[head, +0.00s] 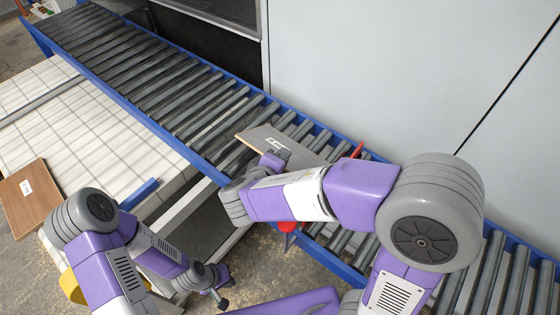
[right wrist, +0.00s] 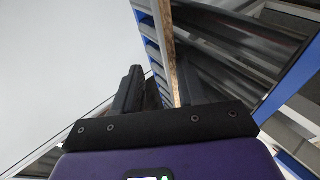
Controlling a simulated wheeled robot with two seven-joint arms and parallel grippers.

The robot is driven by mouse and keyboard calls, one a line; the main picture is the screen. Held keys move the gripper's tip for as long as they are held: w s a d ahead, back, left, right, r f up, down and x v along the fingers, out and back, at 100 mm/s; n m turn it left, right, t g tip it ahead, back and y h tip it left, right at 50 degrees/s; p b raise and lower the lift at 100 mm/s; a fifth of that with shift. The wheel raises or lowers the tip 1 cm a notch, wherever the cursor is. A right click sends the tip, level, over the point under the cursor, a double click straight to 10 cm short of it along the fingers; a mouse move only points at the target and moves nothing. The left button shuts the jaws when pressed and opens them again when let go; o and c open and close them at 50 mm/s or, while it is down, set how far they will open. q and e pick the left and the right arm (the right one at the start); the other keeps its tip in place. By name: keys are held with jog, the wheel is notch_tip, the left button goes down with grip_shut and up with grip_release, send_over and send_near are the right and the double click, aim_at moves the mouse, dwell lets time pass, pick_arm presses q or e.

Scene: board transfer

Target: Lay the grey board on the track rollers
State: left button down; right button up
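The grey board (head: 295,146), with a white label, lies over the track rollers (head: 185,95) in the middle of the head view. My right arm hides part of it. My right gripper (head: 273,160) is at the board's near edge. In the right wrist view its two fingers (right wrist: 158,92) stand apart, with the board's thin brown edge (right wrist: 166,35) between them, closer to the right finger. A gap shows beside the left finger. My left gripper (head: 227,293) is low in the head view, away from the board, its fingertips apart and empty.
The blue track frame (head: 135,112) runs from upper left to lower right along a pale wall (head: 390,70). A red part (head: 357,150) stands at the track's far edge.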

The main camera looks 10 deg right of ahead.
jog(key=shift+r+g+p, duration=0.3)
jog(key=shift+p, duration=0.4)
jog(key=g+y+p, duration=0.2)
jog(key=p, duration=0.2)
jog(key=shift+s+r, duration=0.1)
jog(key=shift+r, duration=0.05)
jog(key=g+y+p, duration=0.1)
jog(key=g+p, duration=0.1)
jog(key=p, duration=0.2)
jog(key=shift+s+a, duration=0.15)
jog(key=shift+s+a+r+b, duration=0.2)
jog(key=shift+s+a+r, duration=0.1)
jog(key=shift+s+a, duration=0.25)
jog(key=shift+s+a+r+b, duration=0.15)
jog(key=shift+s+a+r, duration=0.15)
jog(key=shift+s, duration=0.4)
jog(key=o, duration=0.6)
jog(key=shift+c, duration=0.2)
